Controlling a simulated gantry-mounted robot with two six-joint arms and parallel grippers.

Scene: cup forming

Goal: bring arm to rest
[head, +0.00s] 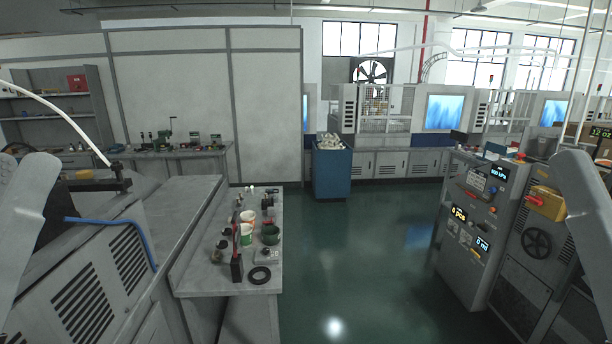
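Grey links of my own arms show at the left and right edges of the head view. Cups stand on the grey bench (198,283) left of centre: a white and green cup (246,234), a cup with orange (248,217) and a dark green cup or pot (270,234). A black ring (260,275) lies near the front edge of the bench.
A grey machine with displays (477,225) stands at the right, with a yellow box (545,203) on it. A blue bin (332,172) stands at the back. A vented machine (90,300) fills the left front. The green floor (365,265) between is clear.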

